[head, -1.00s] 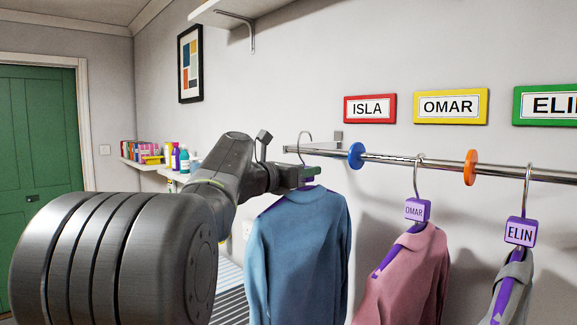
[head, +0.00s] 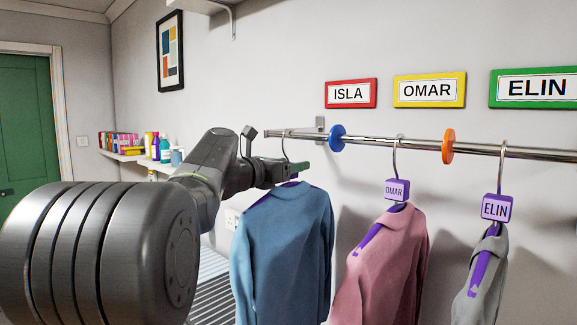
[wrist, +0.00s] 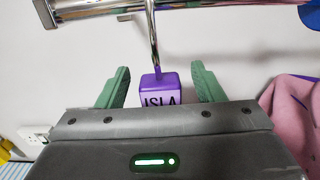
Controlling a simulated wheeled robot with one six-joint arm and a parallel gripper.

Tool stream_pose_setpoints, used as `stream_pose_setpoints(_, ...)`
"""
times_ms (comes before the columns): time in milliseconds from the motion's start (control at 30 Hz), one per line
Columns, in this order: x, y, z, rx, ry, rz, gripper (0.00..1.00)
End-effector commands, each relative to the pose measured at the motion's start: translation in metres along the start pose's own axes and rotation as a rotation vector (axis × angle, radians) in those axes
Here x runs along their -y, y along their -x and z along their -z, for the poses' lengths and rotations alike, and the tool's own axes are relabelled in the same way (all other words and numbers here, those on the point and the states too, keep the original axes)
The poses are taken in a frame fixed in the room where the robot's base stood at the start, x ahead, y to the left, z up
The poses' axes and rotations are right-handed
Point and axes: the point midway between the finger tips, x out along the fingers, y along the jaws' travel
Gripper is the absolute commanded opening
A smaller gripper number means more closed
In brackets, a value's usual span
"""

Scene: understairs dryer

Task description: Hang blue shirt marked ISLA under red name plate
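The blue shirt (head: 285,245) hangs upright at the rail's left end, left of the blue disc (head: 337,138). Its hanger hook (head: 284,146) is level with the metal rail (head: 400,145) and appears to be over it; contact is hard to confirm. The red ISLA name plate (head: 351,93) is on the wall above, slightly right of the hook. My gripper (head: 303,166) is at the shirt's neck. In the wrist view, its green fingers (wrist: 160,88) stand either side of the purple ISLA tag (wrist: 159,92), with small gaps. In the head view the gripper hides the tag.
An orange disc (head: 447,146) divides the rail further right. A pink shirt (head: 385,265) tagged OMAR and a grey shirt (head: 482,270) tagged ELIN hang there, under yellow (head: 429,90) and green (head: 534,87) plates. A shelf (head: 135,156) with books and bottles is at left.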

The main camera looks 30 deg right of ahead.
Motion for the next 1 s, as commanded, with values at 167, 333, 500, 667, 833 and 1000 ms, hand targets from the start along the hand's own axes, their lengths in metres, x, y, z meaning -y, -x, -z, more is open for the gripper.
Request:
stream_pose_setpoints(167,0.0,0.002,0.001,-0.001,0.001,0.0,0.61)
stream_pose_setpoints(333,-0.001,0.021,0.001,0.001,-0.001,-0.003,0.61)
stream_pose_setpoints(500,-0.001,0.06,0.002,0.001,-0.001,-0.006,0.61)
stream_pose_setpoints(667,-0.001,0.095,0.002,0.0,-0.001,-0.005,0.61)
stream_pose_setpoints(833,-0.001,0.121,0.001,0.0,0.0,-0.003,0.61)
stream_pose_setpoints(1000,-0.001,0.135,0.001,0.0,0.0,-0.002,0.61)
